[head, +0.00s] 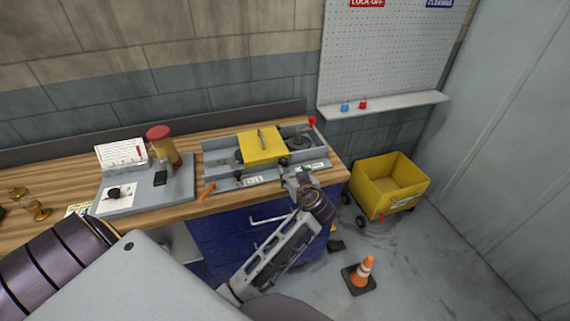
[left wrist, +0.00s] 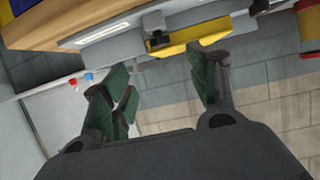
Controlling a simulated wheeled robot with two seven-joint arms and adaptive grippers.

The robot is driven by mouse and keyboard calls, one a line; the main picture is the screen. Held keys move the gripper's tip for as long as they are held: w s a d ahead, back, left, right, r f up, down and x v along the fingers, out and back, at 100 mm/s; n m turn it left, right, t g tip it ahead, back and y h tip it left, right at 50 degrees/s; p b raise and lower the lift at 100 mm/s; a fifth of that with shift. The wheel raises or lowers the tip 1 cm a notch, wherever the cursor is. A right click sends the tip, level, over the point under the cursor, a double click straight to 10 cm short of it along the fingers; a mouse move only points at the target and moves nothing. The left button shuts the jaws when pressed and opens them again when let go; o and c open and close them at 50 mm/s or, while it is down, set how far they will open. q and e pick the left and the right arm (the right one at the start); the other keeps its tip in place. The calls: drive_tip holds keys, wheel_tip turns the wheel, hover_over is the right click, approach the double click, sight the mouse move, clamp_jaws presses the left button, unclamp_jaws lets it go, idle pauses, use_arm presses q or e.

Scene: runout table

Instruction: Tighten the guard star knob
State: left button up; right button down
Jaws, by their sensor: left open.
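A yellow guard (head: 262,145) sits on a grey machine bed on the bench. A dark knob (head: 284,161) is at its front right corner, and another dark knob (head: 239,175) is at the front left. I cannot tell from their shape which is the star knob. My left gripper (head: 293,174) is just in front of the right knob. In the left wrist view my left gripper (left wrist: 168,76) is open and empty. A dark knob (left wrist: 157,41) by the yellow guard (left wrist: 190,37) lies beyond the fingertips, apart from them. My right gripper is not in view.
A yellow cart (head: 388,188) and an orange cone (head: 364,272) are on the floor at right.

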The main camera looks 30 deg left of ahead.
sight(284, 162)
use_arm(q)
drive_tip(key=shift+p+x, duration=1.25)
drive_tip(key=shift+x, duration=5.6)
drive_tip(key=c, duration=1)
drive_tip(key=shift+f, duration=0.1)
